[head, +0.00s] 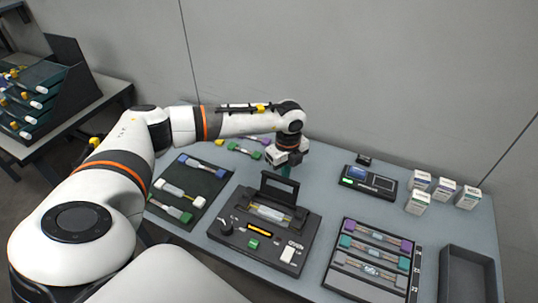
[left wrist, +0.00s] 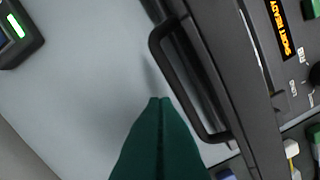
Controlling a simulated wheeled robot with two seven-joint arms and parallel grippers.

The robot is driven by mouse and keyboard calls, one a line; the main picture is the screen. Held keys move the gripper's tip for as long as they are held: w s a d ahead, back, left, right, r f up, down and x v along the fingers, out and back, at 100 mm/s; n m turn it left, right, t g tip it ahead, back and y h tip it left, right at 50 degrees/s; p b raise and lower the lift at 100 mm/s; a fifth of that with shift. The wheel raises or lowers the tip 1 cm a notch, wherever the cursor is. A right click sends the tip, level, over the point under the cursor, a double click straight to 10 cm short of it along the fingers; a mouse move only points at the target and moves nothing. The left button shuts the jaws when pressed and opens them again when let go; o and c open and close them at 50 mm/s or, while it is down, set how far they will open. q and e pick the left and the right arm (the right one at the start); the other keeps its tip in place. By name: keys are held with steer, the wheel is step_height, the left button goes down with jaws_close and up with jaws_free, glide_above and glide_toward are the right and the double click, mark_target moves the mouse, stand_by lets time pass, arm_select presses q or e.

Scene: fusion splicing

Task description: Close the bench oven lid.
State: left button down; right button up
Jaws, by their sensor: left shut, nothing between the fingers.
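The bench oven (head: 272,248) is a black box at the front middle of the table, with a knob, a small lit display, and green and white buttons. Its lid (head: 284,184) stands up, open, at the back edge, and a clear piece shows in the slot before it. In the left wrist view the lid's dark handle loop (left wrist: 161,64) runs beside my left gripper (left wrist: 160,101). The gripper's green fingers are shut and empty. In the head view the left gripper (head: 286,171) points down just behind the lid. I cannot tell whether they touch. My right gripper is out of view.
A dark mat (head: 178,172) with connectors lies left of the oven. A rack (head: 341,267) with coloured cables and an empty grey bin (head: 466,272) are at right. A small screen device (head: 368,182) and several white boxes (head: 467,197) stand behind.

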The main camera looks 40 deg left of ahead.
mark_target(279, 179)
arm_select(q)
steer(key=shift+f, duration=0.55)
steer(key=shift+s+r, duration=0.1)
steer(key=shift+s, duration=0.05)
steer(key=shift+s+d+f+p, duration=0.2)
steer(key=shift+s+p, duration=0.1)
steer(key=shift+s, duration=0.35)
steer(key=shift+s+d+f+p, duration=0.15)
steer(key=shift+s+p, duration=0.1)
steer(key=shift+s, duration=0.35)
steer(key=shift+s+d+r+p, duration=0.1)
steer(key=shift+s+d+p, duration=0.1)
steer(key=shift+s, duration=0.3)
steer(key=shift+s+d+r+p, duration=0.1)
steer(key=shift+s+p, duration=0.05)
steer(key=shift+s, duration=0.35)
steer(key=shift+s+d+p, duration=0.15)
steer(key=shift+s+p, duration=0.25)
steer(key=shift+s, duration=0.35)
steer(key=shift+s+d+p, duration=0.1)
steer(key=shift+s+p, duration=0.3)
steer(key=shift+s, duration=0.35)
steer(key=shift+r, duration=0.1)
steer(key=shift+w, duration=0.1)
